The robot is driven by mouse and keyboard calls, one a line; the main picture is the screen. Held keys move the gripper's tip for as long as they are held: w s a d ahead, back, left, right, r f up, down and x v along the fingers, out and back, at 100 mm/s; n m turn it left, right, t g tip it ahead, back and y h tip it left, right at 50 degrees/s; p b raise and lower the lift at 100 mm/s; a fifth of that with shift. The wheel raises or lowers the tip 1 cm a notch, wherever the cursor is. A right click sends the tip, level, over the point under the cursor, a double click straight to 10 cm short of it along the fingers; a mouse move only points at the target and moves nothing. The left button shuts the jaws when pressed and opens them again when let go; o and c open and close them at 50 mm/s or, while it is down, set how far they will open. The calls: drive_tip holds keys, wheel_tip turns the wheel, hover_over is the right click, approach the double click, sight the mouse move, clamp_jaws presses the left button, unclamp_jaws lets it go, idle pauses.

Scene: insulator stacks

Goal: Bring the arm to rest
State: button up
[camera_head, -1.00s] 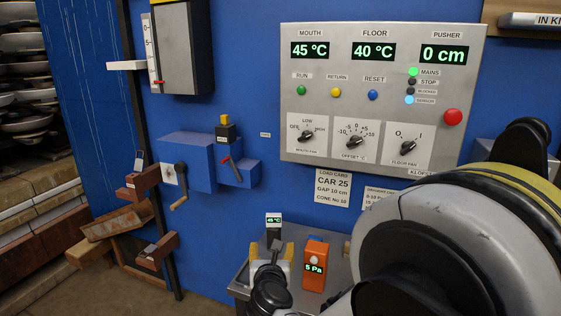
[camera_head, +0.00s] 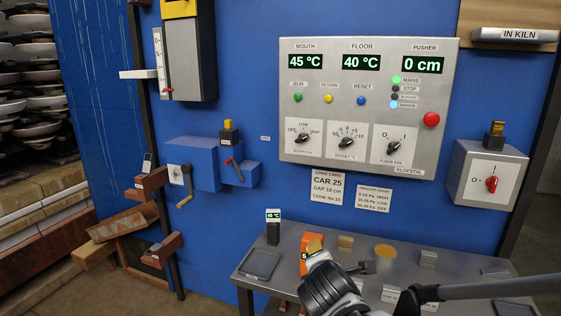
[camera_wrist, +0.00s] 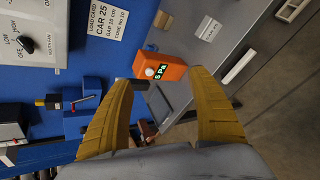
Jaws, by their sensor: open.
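My gripper (camera_head: 315,249) is over the front of the metal table in the head view, with my arm reaching in from the lower right. In the wrist view my gripper (camera_wrist: 163,79) has its two yellow fingers spread wide apart. An orange meter reading 5 Pa (camera_wrist: 170,69) shows between and beyond the fingertips. In the head view this orange meter (camera_head: 309,240) stands on the table, partly hidden behind my gripper. Nothing is seen pinched between the fingers.
The grey table (camera_head: 246,283) carries a 45 °C meter (camera_head: 273,231), a dark tray (camera_head: 260,264) and small blocks. Behind it is a blue wall with a control panel (camera_head: 365,108) and a red-knobbed switch box (camera_head: 487,175). A crank box (camera_head: 200,163) juts out at left.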

drive_tip(key=s+d+m+g+y, duration=0.1)
drive_tip(key=s+d+m, duration=0.3)
drive_tip(key=s+m, duration=0.7)
drive_tip(key=s+d+m+g, duration=0.3)
drive_tip(key=s+d+m, duration=0.1)
drive_tip(key=s+m, duration=0.6)
drive_tip(key=shift+s+d+f+m+y, duration=0.3)
drive_tip(key=shift+s+m+y, duration=0.1)
drive_tip(key=shift+m, duration=0.3)
drive_tip(key=shift+w, duration=0.1)
drive_tip(key=shift+c, duration=0.6)
